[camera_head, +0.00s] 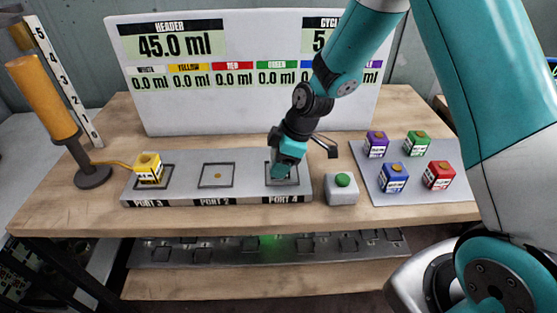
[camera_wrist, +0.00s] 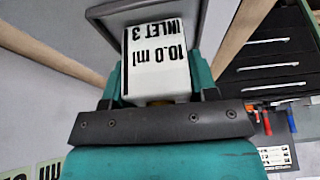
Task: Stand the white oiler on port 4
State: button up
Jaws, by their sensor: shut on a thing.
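The white oiler (camera_wrist: 157,62) is a white block marked "10.0 ml" and "INLET 3", upside down in the wrist view. My gripper (camera_head: 284,170) is shut on it, with a teal finger on each side. In the head view my gripper points down over port 4 (camera_head: 297,181), the right-hand square of the grey port strip. It hides most of that square and the oiler there. I cannot tell whether the oiler touches the port.
A yellow oiler (camera_head: 148,168) stands on port 3; port 2 (camera_head: 217,176) is empty. A green button box (camera_head: 342,188) is close right of port 4. Purple, green, blue and red blocks stand on a grey tray (camera_head: 409,198). A display board (camera_head: 250,110) stands behind.

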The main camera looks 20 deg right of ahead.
jog(key=shift+f, duration=0.1)
jog(key=o, duration=1)
jog(key=shift+c, duration=0.2)
jog(key=shift+d+r, duration=0.2)
jog(key=shift+r, duration=0.35)
jog(key=s+a+v, duration=0.1)
jog(key=v, duration=1)
jog(key=s+a+r+m, duration=0.2)
jog(key=s+r, duration=0.1)
jog(key=s, duration=0.4)
jog(key=s+a+r+m+g, duration=0.1)
jog(key=s+a+r+m, duration=0.2)
jog(key=s, duration=0.5)
jog(key=s+a+r+m, duration=0.2)
jog(key=s+r, duration=0.1)
jog(key=s, duration=0.4)
jog(key=shift+s+a, duration=0.25)
jog(key=shift+s, duration=0.1)
